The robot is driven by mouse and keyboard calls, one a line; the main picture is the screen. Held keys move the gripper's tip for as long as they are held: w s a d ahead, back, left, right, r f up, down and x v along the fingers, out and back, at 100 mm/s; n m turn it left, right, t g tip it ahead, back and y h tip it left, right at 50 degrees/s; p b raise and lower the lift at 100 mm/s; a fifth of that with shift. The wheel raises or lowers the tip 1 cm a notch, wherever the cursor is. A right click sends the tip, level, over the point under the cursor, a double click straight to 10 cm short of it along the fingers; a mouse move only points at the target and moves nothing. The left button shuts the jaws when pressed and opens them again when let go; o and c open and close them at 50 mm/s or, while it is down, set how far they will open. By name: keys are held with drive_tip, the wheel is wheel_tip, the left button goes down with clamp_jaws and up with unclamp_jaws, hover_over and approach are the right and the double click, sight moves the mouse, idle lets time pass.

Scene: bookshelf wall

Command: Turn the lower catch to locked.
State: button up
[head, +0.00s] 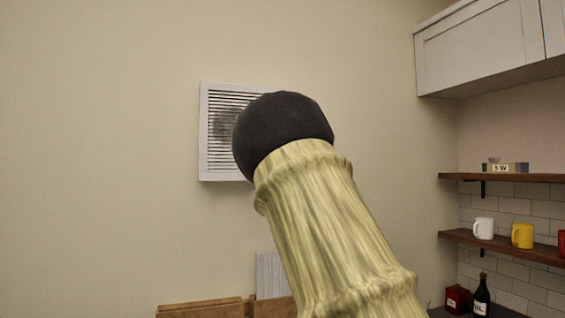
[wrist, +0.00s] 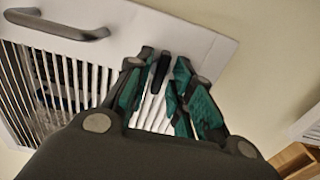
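A white louvred vent cover (head: 204,130) is on the wall in the head view; my arm hides its right part. In the wrist view the vent cover (wrist: 200,45) shows close up, with slats and a grey bar handle (wrist: 55,25). A small black catch (wrist: 161,70) lies near the middle of the wrist view. My gripper (wrist: 163,68) has its green-padded fingers on either side of this catch, with small gaps beside it. I cannot tell whether a finger touches it. No other catch or lock marking is visible. My gripper is hidden in the head view.
On the right are wall shelves (head: 500,177) with mugs and a white cabinet (head: 480,50) above. A brown wooden edge (head: 205,307) and a pale upright block (head: 270,273) stand below the vent. The wall left of the vent is bare.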

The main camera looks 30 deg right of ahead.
idle(0.3)
drive_tip(key=v, duration=1.2)
idle(0.3)
